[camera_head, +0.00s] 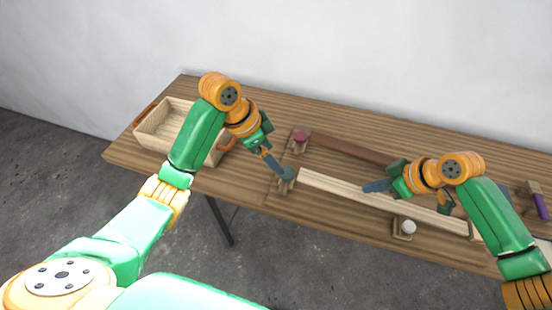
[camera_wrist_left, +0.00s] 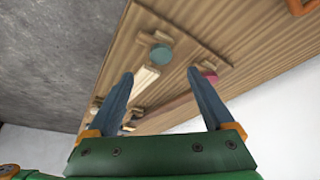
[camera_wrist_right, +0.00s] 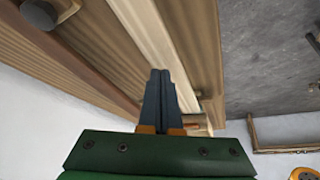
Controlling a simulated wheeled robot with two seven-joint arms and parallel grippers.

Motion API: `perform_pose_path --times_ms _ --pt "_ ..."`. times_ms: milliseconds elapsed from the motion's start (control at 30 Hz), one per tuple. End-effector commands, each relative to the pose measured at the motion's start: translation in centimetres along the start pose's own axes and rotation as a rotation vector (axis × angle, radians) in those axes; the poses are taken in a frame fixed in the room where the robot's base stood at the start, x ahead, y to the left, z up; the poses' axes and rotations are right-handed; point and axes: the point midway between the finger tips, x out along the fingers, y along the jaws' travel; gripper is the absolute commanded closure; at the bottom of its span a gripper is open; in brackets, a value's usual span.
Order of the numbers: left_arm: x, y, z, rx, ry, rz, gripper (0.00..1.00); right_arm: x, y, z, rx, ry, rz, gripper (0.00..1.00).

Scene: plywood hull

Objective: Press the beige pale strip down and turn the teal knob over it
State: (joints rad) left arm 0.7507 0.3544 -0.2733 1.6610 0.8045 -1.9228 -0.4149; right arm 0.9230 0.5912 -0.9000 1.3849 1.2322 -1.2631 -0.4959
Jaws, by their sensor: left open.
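The beige pale strip (camera_head: 335,187) lies lengthwise on the board; in the right wrist view (camera_wrist_right: 140,28) it runs beneath my right fingers. The teal knob (camera_head: 287,174) sits at the strip's left end. In the left wrist view the knob (camera_wrist_left: 161,54) has a wooden piece beside it, and the strip's end (camera_wrist_left: 146,76) is close by. My left gripper (camera_wrist_left: 160,73) is open, its fingers pointing at the knob from just short of it. My right gripper (camera_wrist_right: 160,74) is shut and empty, fingertips at the strip; I cannot tell whether they touch it.
A dark brown strip (camera_head: 350,149) lies behind, with a maroon knob (camera_head: 300,137) at its left end. A white knob (camera_head: 408,227) stands in front of the pale strip. A wooden tray (camera_head: 150,142) is at the left. A purple-handled tool (camera_head: 541,206) lies at the right.

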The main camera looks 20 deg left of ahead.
Motion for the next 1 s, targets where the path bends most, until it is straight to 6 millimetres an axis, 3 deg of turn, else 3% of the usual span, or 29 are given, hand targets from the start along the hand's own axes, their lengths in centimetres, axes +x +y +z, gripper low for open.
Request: perform_pose_path --times_ms 200,333,500,733,767,1000 --pt "5.7 0.1 0.1 -0.005 -0.003 0.003 0.14 0.0 0.0 0.0 0.0 0.0 0.0 1.0" --pt "8.2 0.0 0.1 -0.005 -0.003 0.0 0.14 0.0 0.0 0.0 0.0 0.0 0.0 1.0" --pt "9.7 -0.1 0.1 -0.004 -0.003 -0.003 0.14 0.0 0.0 0.0 0.0 0.0 0.0 1.0" --pt "9.8 -0.1 0.1 -0.004 -0.002 -0.004 0.14 0.0 0.0 0.0 0.0 0.0 0.0 1.0" --pt "9.8 -0.1 0.1 -0.004 -0.002 -0.004 0.16 0.0 0.0 0.0 0.0 0.0 0.0 1.0" --pt "9.8 -0.1 0.1 -0.004 -0.002 -0.005 0.81 0.0 0.0 0.0 0.0 0.0 0.0 1.0"
